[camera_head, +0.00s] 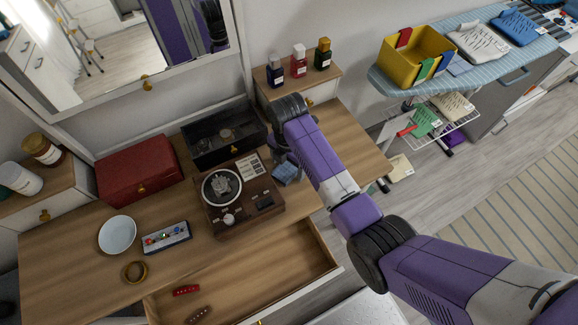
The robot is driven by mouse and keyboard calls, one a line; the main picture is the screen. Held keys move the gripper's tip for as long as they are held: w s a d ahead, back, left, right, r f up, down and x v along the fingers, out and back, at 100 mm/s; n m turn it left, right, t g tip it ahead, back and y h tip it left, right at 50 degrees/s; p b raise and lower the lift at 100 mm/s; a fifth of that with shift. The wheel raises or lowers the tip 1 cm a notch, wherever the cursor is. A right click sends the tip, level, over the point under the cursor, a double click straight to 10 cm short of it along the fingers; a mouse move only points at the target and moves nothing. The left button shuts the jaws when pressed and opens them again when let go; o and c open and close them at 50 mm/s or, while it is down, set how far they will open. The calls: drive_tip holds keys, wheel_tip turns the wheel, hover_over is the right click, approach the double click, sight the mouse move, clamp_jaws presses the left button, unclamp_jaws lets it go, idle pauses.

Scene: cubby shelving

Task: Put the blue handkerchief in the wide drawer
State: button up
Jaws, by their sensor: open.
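The blue handkerchief (286,173) is a small crumpled blue cloth at the right side of a brown wooden box with a round dial, on the vanity top. My gripper (282,158) is open just above and beside the handkerchief, its fingers mostly hidden by my arm. I cannot tell whether they touch the cloth. The wide drawer (262,280) is pulled out below the front edge of the vanity. A red slotted piece (186,291) and a brown one (199,315) lie in its left part, and its right part is bare.
The wooden box (240,208) stands close to the handkerchief. A black glass-topped case (222,136), red box (137,170), white bowl (117,235) and brass ring (134,272) share the top. Bottles (299,60) stand on a raised side unit. An ironing board (462,75) is at right.

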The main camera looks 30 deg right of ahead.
drive_tip(key=c, duration=1.6)
drive_tip(key=shift+o, duration=0.2)
